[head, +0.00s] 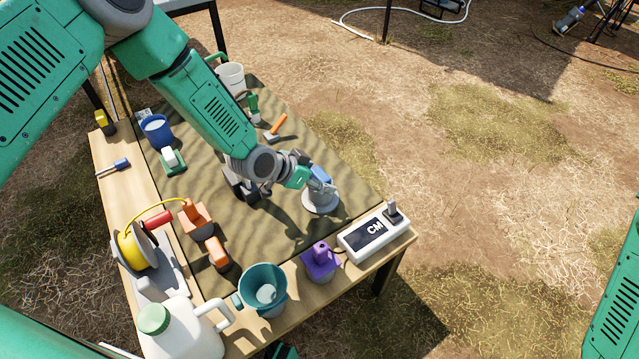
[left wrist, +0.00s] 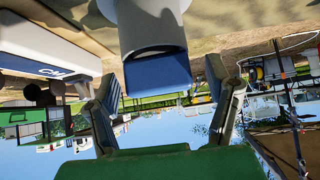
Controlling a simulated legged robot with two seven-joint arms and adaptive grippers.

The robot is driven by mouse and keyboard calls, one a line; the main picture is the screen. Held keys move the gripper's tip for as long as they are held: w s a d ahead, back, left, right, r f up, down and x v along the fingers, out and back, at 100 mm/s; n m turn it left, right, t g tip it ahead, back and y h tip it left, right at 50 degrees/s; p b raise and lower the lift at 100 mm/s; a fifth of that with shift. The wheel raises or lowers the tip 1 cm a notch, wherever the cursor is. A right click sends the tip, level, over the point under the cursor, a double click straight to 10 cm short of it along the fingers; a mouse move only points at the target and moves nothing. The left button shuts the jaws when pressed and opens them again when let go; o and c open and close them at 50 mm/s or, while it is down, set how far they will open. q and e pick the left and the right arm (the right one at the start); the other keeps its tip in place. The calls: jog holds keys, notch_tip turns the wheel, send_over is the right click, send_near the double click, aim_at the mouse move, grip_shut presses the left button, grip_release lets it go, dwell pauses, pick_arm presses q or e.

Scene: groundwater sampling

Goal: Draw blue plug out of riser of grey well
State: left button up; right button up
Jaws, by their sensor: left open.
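The blue plug (head: 320,174) sits in the top of the grey well (head: 321,202), which stands upright near the table's front right side. My left gripper (head: 307,172) reaches it from the upper left and is open. In the left wrist view, which is upside down, the blue plug (left wrist: 157,75) shows between the two fingers, with a gap on each side. The grey riser (left wrist: 150,25) is beyond it. In the head view my gripper partly hides the plug.
A white meter box (head: 373,234) marked CM lies just right of the well. An orange-handled tool (head: 276,127) lies behind. Open ground is to the right.

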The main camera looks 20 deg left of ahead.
pick_arm(q)
jog(key=shift+d, duration=0.1)
jog(key=c, duration=1.1)
jog(key=shift+o, duration=0.2)
jog(key=shift+r, duration=0.15)
jog(key=shift+r+p, duration=3.05)
jog(key=shift+r, duration=0.5)
